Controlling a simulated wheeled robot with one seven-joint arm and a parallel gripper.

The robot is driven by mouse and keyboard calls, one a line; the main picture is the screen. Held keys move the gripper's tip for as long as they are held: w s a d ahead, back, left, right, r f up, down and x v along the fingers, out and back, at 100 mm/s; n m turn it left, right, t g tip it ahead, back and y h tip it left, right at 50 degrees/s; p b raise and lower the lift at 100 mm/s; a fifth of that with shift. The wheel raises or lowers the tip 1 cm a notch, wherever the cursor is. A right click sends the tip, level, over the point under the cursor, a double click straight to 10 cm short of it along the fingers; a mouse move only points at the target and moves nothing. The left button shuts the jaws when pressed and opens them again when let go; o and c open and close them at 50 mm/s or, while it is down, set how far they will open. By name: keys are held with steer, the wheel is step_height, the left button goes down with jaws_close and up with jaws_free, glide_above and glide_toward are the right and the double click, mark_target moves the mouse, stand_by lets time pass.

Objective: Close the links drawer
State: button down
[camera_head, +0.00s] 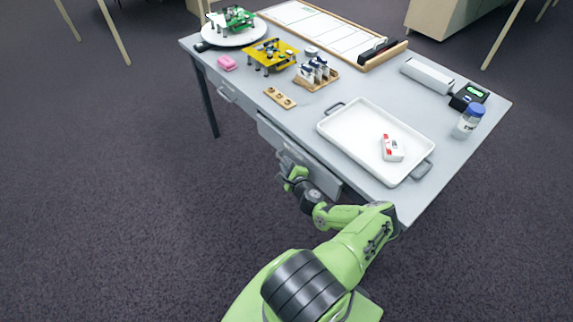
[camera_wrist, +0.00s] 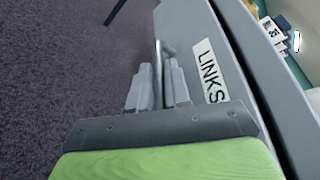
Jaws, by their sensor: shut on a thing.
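The links drawer (camera_wrist: 222,75) has a grey front with a white label reading LINKS (camera_wrist: 208,72) in the wrist view. In the head view the drawer (camera_head: 318,176) is under the near long side of the table, and its front stands a little out from the table edge. My gripper (camera_wrist: 158,92) is shut on the drawer's bar handle (camera_wrist: 159,58), with one finger on each side of it. In the head view my gripper (camera_head: 287,168) is at the drawer front, and my arm partly hides the drawer.
The grey table (camera_head: 330,92) carries a white tray (camera_head: 358,130) with a small red-and-white box (camera_head: 392,148). A wooden strip (camera_head: 280,97), a yellow stand (camera_head: 270,54) and a lidded jar (camera_head: 468,121) are also on top. Another drawer (camera_head: 232,92) is farther left. The floor before the table is clear.

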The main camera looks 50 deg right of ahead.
mark_target(294, 160)
steer(key=d+b, duration=0.1)
steer(key=s+d+b, duration=0.1)
steer(key=d, duration=0.1)
steer(key=shift+d+f, duration=0.15)
steer(key=shift+d, duration=0.15)
steer(key=shift+d+r, duration=0.25)
steer(key=shift+d, duration=0.05)
steer(key=c, duration=1.2)
jaws_free()
steer(key=shift+d, duration=0.1)
steer(key=shift+o, duration=0.2)
steer(key=shift+s, duration=0.1)
steer(key=p+v, duration=0.4)
steer(key=v, duration=1.1)
steer(key=shift+s+a, duration=0.25)
steer(key=shift+a, duration=0.1)
